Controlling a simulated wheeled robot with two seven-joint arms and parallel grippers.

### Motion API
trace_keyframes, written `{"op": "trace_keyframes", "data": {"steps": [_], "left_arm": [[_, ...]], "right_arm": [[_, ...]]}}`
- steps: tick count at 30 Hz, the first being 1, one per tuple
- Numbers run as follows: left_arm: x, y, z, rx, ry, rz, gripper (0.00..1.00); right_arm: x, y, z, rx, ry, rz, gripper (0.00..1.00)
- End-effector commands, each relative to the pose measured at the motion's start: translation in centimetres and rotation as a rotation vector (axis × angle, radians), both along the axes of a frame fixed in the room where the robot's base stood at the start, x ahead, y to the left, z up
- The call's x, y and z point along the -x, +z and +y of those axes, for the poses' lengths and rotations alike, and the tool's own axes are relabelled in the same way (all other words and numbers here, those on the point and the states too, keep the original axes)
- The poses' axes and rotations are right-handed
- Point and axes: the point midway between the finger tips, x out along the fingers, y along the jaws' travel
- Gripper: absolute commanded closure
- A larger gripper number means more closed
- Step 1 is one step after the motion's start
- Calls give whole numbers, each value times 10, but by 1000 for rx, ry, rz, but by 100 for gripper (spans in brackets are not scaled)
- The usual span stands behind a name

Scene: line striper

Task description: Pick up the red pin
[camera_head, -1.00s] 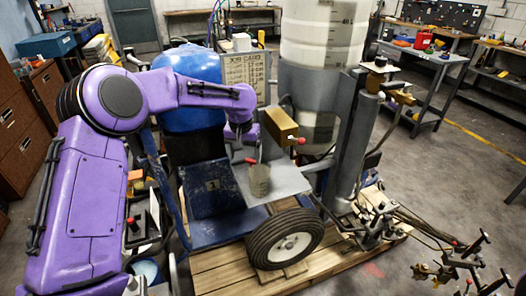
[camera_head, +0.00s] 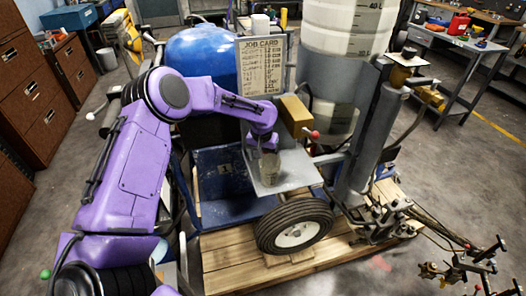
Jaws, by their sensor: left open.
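My left arm reaches in from the left, and its purple left gripper (camera_head: 266,146) is open just above a small grey-green cup (camera_head: 269,168). The cup stands on a grey metal shelf (camera_head: 295,172) of the striper machine, above the black wheel. I cannot make out the red pin now; the gripper and wrist cover the area around the cup's top. A red-tipped knob (camera_head: 314,134) sticks out beside a brass-coloured box (camera_head: 295,115), right of the gripper. My right gripper is not in view.
A job card board (camera_head: 261,66) stands behind the gripper, with a blue tank (camera_head: 205,60) to its left and a large white tank (camera_head: 343,35) to its right. A blue tray (camera_head: 222,175) lies left of the shelf. The wheel (camera_head: 294,226) rests on a wooden pallet (camera_head: 235,262).

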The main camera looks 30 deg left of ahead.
Motion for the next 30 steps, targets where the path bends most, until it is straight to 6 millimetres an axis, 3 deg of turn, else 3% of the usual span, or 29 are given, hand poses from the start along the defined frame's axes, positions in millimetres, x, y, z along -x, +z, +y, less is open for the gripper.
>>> {"op": "trace_keyframes", "data": {"steps": [5,6,11,21,30], "left_arm": [[-1,-1,0,-1,-1,-2,18],[-1,-1,0,-1,-1,-2,24],[-1,-1,0,0,-1,-1,76],[-2,7,-1,-1,-1,-4,78],[-2,75,-1,-1,-1,-5,78]], "right_arm": [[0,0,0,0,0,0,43],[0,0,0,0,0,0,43],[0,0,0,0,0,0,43],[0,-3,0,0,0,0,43],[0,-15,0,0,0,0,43]]}}
